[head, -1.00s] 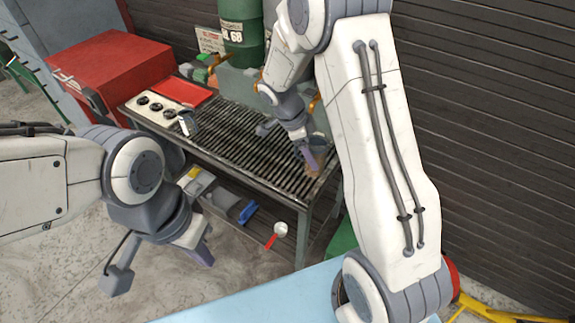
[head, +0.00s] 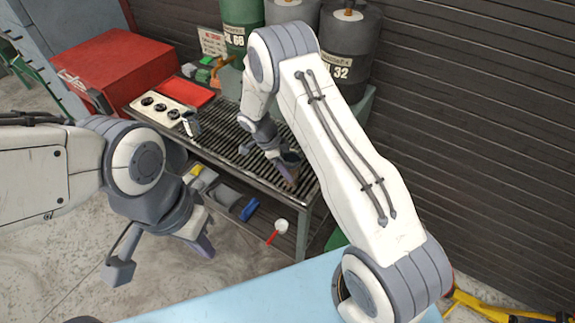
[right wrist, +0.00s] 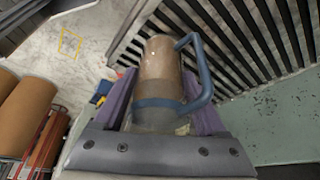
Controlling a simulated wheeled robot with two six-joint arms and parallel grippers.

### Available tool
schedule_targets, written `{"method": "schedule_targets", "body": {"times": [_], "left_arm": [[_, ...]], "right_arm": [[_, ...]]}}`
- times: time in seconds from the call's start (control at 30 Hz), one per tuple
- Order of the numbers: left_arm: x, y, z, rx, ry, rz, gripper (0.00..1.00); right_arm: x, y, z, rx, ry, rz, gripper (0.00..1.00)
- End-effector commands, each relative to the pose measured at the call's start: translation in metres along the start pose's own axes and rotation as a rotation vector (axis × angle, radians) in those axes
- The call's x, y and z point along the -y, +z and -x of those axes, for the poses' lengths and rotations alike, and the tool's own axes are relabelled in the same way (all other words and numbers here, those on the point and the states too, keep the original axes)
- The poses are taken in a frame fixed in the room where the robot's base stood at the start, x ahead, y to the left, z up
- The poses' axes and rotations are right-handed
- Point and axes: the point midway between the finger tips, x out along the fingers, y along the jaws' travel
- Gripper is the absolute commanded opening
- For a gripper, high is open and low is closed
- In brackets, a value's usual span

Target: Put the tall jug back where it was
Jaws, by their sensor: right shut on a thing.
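The tall jug (right wrist: 160,65) is brownish and worn, with a blue handle and a blue band, in the right wrist view. My right gripper (right wrist: 163,115) is shut on it, with purple fingers on both sides of its body. In the head view my right gripper (head: 286,170) is over the front right part of the slatted bench top (head: 240,160). There the jug is mostly hidden by the gripper, and I cannot tell whether it touches the slats. My left gripper (head: 160,258) is open and empty in front of the bench, its fingers wide apart.
A small metal container (head: 190,123) stands on the left of the slats, near a panel with black knobs (head: 160,108). A red box (head: 115,72) is at the left, drums (head: 347,50) stand behind. The lower shelf holds a blue item (head: 250,209) and a red-handled white scoop (head: 281,227).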

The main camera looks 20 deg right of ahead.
Motion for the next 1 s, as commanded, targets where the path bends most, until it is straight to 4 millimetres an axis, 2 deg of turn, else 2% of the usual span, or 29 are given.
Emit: {"method": "schedule_targets", "body": {"times": [0.2, 0.23, 0.3, 0.53, 0.67, 0.7, 0.77, 1.0], "left_arm": [[0.000, 0.000, -0.006, 0.000, 0.000, 0.000, 0.00], [0.000, 0.000, -0.006, 0.000, 0.000, 0.000, 0.00], [0.000, 0.000, -0.004, 0.000, 0.000, 0.000, 0.00], [0.000, 0.000, -0.004, 0.000, 0.000, 0.000, 0.00], [0.000, 0.000, 0.004, 0.000, 0.000, 0.000, 0.00], [0.000, 0.000, -0.004, -0.001, 0.000, 0.000, 0.00], [0.001, 0.000, -0.009, 0.000, 0.000, 0.000, 0.00], [0.002, 0.002, -0.028, 0.000, 0.000, -0.001, 0.00]], "right_arm": [[0.000, 0.002, -0.004, 0.000, 0.000, 0.000, 0.00], [0.000, 0.001, -0.003, 0.000, 0.000, 0.000, 0.77], [0.000, 0.001, -0.002, 0.000, 0.000, 0.000, 1.00], [0.000, 0.001, -0.002, 0.000, 0.001, 0.000, 1.00], [0.000, -0.002, 0.003, 0.000, 0.001, 0.000, 1.00], [0.001, 0.001, 0.006, 0.002, -0.003, -0.001, 1.00], [0.001, 0.002, 0.015, 0.002, -0.005, -0.002, 1.00], [0.001, 0.002, 0.068, 0.003, -0.006, -0.001, 1.00]]}}
